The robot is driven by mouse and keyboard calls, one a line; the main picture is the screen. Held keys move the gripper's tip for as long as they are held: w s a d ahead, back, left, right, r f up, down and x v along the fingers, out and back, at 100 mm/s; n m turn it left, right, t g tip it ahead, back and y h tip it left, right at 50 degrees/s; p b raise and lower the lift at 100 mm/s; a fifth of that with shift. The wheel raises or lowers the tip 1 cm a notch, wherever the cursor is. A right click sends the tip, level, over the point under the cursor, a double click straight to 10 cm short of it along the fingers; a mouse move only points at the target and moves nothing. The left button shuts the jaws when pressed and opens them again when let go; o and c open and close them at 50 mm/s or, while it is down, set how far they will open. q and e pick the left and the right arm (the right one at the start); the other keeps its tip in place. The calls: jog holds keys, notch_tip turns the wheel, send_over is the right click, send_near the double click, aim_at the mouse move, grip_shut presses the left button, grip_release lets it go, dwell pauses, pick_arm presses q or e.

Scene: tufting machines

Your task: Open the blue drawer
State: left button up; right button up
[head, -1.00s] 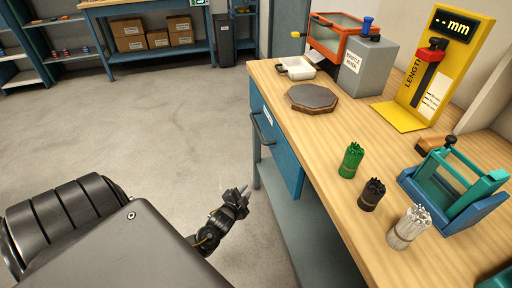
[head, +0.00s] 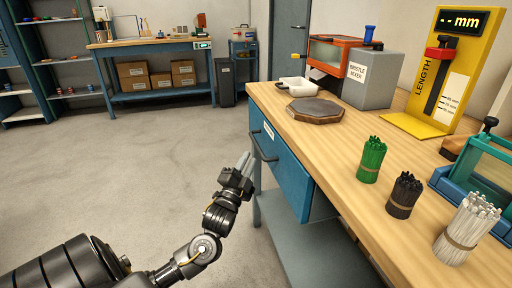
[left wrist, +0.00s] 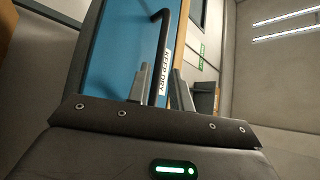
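The blue drawer (head: 288,172) is under the wooden tabletop, its front close below the table edge. It carries a dark bar handle (head: 262,148) and a small white label. My left gripper (head: 246,162) is just left of the handle, fingers pointing up toward it. In the left wrist view the drawer front (left wrist: 118,55) fills the upper left. The left gripper's two fingers (left wrist: 161,75) are apart, with the handle (left wrist: 163,35) running between them in the picture. I cannot tell whether the fingers reach around it or touch it. My right gripper is in neither view.
The workbench (head: 300,128) holds a dark octagonal slab (head: 316,110), a white tray (head: 295,86), a grey bristle mixer (head: 370,78), a yellow length gauge (head: 440,75) and bundles of green (head: 371,160), black (head: 404,195) and white bristles (head: 467,228). The floor left of the drawer is clear.

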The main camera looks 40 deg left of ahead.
aim_at(256, 143)
pick_arm(q)
jog(key=x, duration=0.7)
jog(key=shift+w+b, duration=0.2)
jog(key=shift+b, duration=0.2)
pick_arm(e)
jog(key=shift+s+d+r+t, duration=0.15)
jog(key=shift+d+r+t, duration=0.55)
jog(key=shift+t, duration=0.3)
pick_arm(q)
jog(key=shift+c, duration=0.3)
grip_shut()
jog(key=shift+a, duration=0.1)
